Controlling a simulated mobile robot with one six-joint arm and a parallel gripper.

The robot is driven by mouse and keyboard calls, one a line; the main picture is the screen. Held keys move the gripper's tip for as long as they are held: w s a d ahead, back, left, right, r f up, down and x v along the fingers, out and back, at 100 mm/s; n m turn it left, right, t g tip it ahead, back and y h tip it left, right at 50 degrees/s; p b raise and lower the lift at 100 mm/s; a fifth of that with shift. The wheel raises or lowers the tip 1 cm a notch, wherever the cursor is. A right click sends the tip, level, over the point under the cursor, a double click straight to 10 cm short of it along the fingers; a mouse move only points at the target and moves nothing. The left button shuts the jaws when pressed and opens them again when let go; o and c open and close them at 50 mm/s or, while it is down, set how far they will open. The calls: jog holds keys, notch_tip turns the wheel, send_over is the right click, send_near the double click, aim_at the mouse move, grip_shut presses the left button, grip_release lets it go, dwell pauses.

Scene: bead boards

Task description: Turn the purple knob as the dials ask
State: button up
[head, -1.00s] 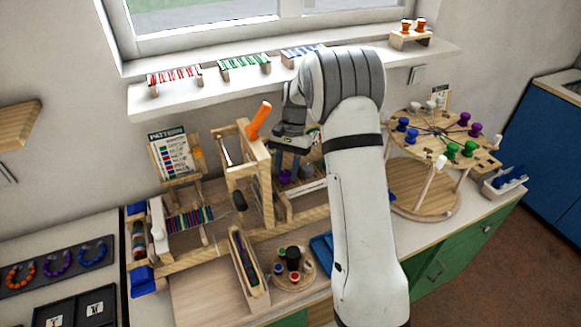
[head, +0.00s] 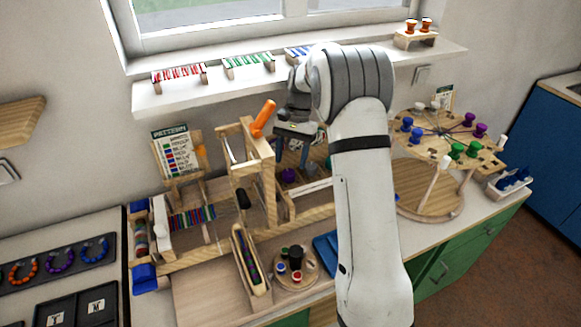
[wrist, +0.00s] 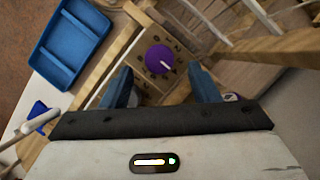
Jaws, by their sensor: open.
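The purple knob (wrist: 159,59) shows in the wrist view on a wooden panel (wrist: 142,38) with dark marks around it. A pale pointer line on the knob points to the lower right in that view. In the head view the purple knob (head: 289,175) is just below my gripper (head: 292,158). My gripper (wrist: 162,88) is open, its two blue-grey fingers apart on either side of the knob's near side, with nothing between them that I can see held. Whether the fingers reach down to the knob's height I cannot tell. Part of the panel is hidden by my arm in the head view.
A wooden frame with an orange handle (head: 264,118) stands close to the left of my gripper. A blue tray (wrist: 68,42) lies near the panel. A pattern card (head: 172,152) stands at the back left. A round rack with coloured pegs (head: 450,140) stands at the right.

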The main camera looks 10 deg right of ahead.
jog(key=shift+v, duration=2.1)
jog(key=shift+r, duration=0.1)
